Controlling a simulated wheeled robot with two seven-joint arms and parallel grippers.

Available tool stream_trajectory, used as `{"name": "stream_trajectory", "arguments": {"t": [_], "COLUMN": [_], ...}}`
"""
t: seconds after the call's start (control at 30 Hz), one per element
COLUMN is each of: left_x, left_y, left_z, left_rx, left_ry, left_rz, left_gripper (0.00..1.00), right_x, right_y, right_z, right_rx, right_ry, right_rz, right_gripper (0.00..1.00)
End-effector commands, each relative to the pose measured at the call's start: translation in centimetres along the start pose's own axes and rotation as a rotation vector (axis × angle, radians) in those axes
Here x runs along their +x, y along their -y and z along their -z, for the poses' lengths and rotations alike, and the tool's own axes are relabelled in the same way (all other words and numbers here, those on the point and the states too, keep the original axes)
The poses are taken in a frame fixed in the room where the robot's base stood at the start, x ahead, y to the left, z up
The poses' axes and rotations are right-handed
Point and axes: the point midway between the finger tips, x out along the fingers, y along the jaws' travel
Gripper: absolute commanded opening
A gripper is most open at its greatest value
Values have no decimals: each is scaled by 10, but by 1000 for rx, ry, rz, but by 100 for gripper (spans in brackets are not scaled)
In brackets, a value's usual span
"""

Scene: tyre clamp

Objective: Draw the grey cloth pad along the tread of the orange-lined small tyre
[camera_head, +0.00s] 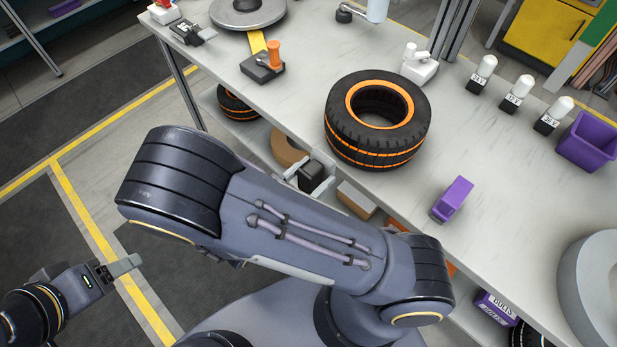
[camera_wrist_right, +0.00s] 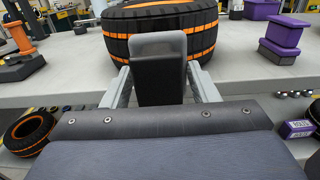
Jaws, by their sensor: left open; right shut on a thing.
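The small tyre (camera_head: 377,118) with orange lining lies flat on the grey workbench, and its tread (camera_wrist_right: 190,28) faces me in the right wrist view. My right gripper (camera_head: 314,178) is at the bench's front edge, on the near left side of the tyre. It is shut on the dark block (camera_wrist_right: 160,80) of the pad; the grey pad face (camera_wrist_right: 158,43) shows at its far end, in front of the tread. In the head view the block seems apart from the tyre. My left gripper (camera_head: 120,268) is open and empty, low at the left, away from the bench.
Another tyre (camera_head: 238,105) lies on the shelf below.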

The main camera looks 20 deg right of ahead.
Motion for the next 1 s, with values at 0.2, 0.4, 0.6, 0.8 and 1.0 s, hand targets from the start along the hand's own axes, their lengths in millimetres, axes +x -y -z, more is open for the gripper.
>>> {"name": "stream_trajectory", "arguments": {"t": [0.2,0.4,0.6,0.8,1.0], "left_x": [2,3,4,4,4], "left_y": [1,1,2,2,2], "left_z": [-1,-1,-2,-2,-2], "left_rx": [0,0,0,0,0], "left_ry": [0,0,0,0,0], "left_rz": [0,0,0,0,0], "left_gripper": [60,60,60,60,60], "right_x": [16,30,42,49,51], "right_y": [0,1,0,0,0], "right_z": [0,0,0,0,0], "right_rx": [0,0,1,0,0], "right_ry": [0,0,0,-1,-1], "right_rz": [2,3,2,2,2], "right_gripper": [28,28,28,28,28]}}
